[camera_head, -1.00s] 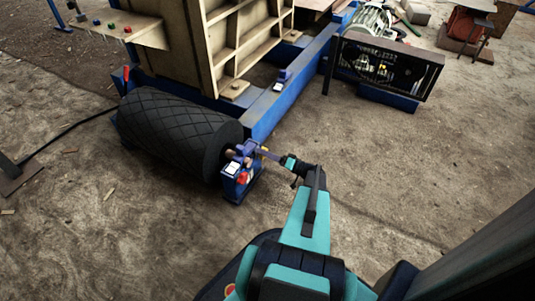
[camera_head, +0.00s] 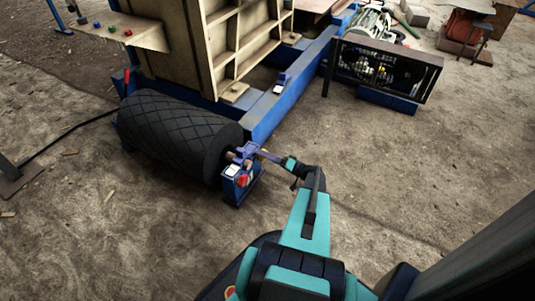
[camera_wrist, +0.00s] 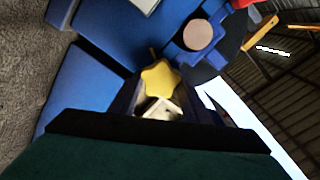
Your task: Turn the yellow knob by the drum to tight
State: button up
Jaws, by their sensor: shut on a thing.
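The yellow star-shaped knob (camera_wrist: 160,78) shows in the wrist view, in front of the blue bearing mount. My gripper (camera_wrist: 160,100) is shut on the knob, with its dark fingers at either side. In the head view my gripper (camera_head: 262,153) reaches the blue bearing block (camera_head: 238,183) at the right end of the black drum (camera_head: 180,135). The knob is too small or hidden to make out there. The round shaft end (camera_wrist: 198,35) shows just beyond the knob in the wrist view.
A blue frame rail (camera_head: 290,95) runs behind the drum, beside the tan ribbed crusher body (camera_head: 240,45). A belt guard (camera_head: 385,68) and motor stand at the back right. A black cable (camera_head: 65,135) lies at left. The ground at right is clear.

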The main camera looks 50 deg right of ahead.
jog(key=m+p, duration=0.2)
jog(key=m, duration=0.1)
jog(key=m+p, duration=0.1)
jog(key=m, duration=0.1)
jog(key=shift+a+f, duration=0.15)
jog(key=shift+a, duration=0.15)
jog(key=m+p, duration=0.4)
jog(key=m, duration=0.2)
jog(key=shift+m+p, duration=0.3)
jog(key=shift+p, duration=0.1)
jog(key=m+p, duration=0.8)
jog(key=m, duration=0.3)
jog(key=shift+a, duration=0.1)
jog(key=shift+w, duration=0.1)
jog(key=o, duration=1)
jog(key=shift+o, duration=0.2)
